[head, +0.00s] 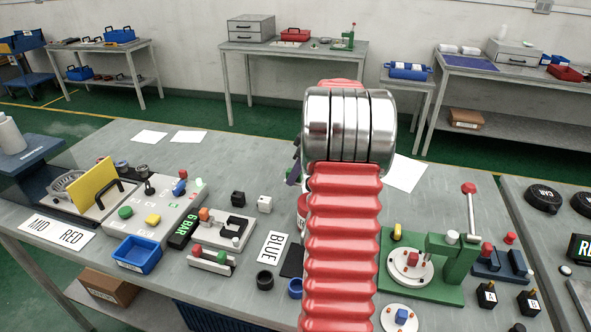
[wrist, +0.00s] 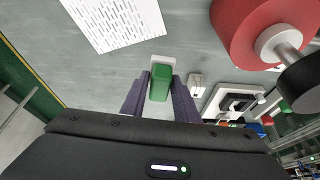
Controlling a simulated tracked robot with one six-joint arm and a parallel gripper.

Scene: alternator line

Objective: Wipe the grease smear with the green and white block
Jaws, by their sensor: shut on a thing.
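The green and white block (wrist: 161,82) is between the two dark purple fingers of my gripper (wrist: 160,95) in the wrist view. The fingers are shut on its sides, its green part facing the camera and its white end pointing away. The grey bench top (wrist: 190,45) shows beyond it; I cannot tell how far the block is above it. In the head view my red ribbed arm hides the block and most of the gripper; a bit of purple finger (head: 293,176) shows at its left. I cannot make out the grease smear in either view.
A dotted white sheet (wrist: 115,22) lies near the block. A large red round thing (wrist: 262,28) is close at the upper right. The green press (head: 440,265) stands right of my arm, the grey fixture with a black part (head: 222,232) left. The bench's back left is fairly clear.

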